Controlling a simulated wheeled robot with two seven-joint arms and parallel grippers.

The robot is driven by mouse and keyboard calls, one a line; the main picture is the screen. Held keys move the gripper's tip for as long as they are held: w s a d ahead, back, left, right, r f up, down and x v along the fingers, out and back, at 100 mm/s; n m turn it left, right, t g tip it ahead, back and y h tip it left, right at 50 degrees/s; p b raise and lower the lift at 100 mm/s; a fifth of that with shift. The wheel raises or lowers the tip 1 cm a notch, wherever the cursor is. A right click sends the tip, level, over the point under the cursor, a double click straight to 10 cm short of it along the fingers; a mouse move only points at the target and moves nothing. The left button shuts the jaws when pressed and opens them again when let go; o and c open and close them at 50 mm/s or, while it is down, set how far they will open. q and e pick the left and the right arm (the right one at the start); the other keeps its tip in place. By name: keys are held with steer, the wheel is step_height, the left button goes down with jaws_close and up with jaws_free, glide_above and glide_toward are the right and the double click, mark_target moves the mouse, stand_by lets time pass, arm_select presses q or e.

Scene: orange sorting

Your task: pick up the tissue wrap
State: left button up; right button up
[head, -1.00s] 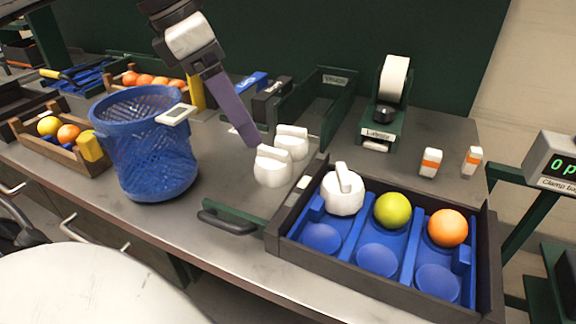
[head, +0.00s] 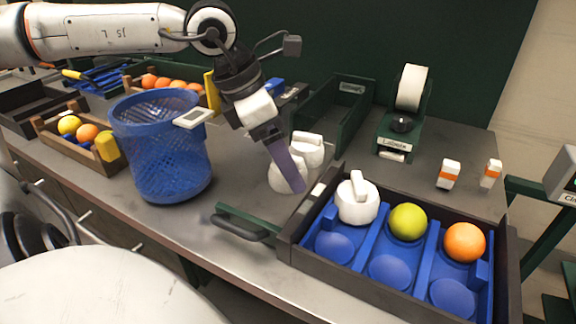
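Two white tissue wraps with raised tops stand on the grey table left of the dark tray: a nearer one (head: 279,178) and one behind it (head: 307,151). A third white wrap (head: 357,208) sits in a back-left spot of the tray. My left gripper (head: 294,182) points down, with its long purple finger in front of the nearer wrap and hiding part of it. I see the fingers edge-on, so I cannot tell whether they touch the wrap or how far apart they are. My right gripper is out of view.
The dark tray (head: 292,254) has blue cups and holds a yellow-green fruit (head: 407,221) and an orange (head: 464,242). A blue mesh basket (head: 165,160) stands left. A label dispenser (head: 397,137) and two small white-orange bottles (head: 448,175) are behind. A green-framed handle (head: 245,226) lies in front.

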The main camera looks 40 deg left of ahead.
arm_select(q)
steer(key=shift+c, duration=0.3)
steer(key=c, duration=1.1)
